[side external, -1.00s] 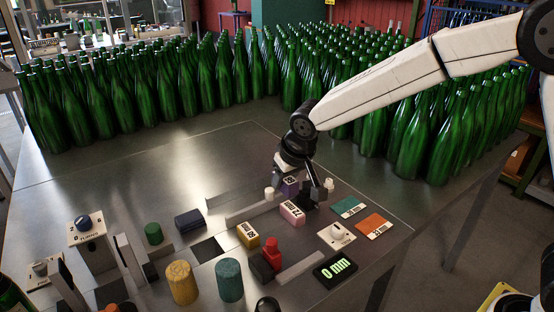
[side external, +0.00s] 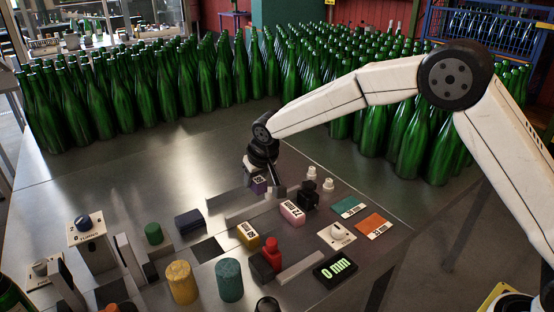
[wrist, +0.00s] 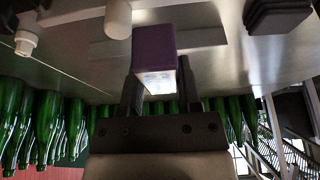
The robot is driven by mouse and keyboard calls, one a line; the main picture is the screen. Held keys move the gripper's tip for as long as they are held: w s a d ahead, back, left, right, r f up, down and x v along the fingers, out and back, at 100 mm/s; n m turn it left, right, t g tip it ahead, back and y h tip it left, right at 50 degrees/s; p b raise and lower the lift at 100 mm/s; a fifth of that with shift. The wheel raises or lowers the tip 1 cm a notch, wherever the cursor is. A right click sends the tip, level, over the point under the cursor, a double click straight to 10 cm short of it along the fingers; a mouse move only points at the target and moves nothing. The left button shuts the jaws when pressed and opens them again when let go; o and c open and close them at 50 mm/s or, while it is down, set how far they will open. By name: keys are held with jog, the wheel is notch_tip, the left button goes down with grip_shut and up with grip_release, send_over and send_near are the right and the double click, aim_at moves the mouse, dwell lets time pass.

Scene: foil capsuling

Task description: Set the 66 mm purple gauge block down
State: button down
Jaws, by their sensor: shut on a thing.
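The purple gauge block (side external: 259,185) is held in my gripper (side external: 264,178), behind the grey rail near the middle of the bench. In the wrist view the purple block (wrist: 153,45) sits between the two dark fingers of my gripper (wrist: 158,88), its pale labelled face towards the camera. The fingers are shut on it. In the side view its base is partly hidden, and I cannot tell whether it touches the bench.
A pink block (side external: 292,211) and a black fixture (side external: 308,195) stand to the right. White pegs (side external: 311,173) stand behind them. A yellow block (side external: 248,235) and red piece (side external: 271,250) are nearer. Green bottles (side external: 210,80) crowd the back. Bare bench lies left of my gripper.

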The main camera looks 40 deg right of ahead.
send_over(244, 202)
jog(key=s, duration=0.2)
jog(key=shift+f, duration=2.25)
jog(key=shift+w+f, duration=0.1)
jog(key=shift+w+f, duration=0.15)
jog(key=shift+f, duration=1.55)
jog(key=shift+f, duration=0.15)
jog(key=shift+c, duration=1.4)
grip_release()
jog(key=shift+v, duration=6.15)
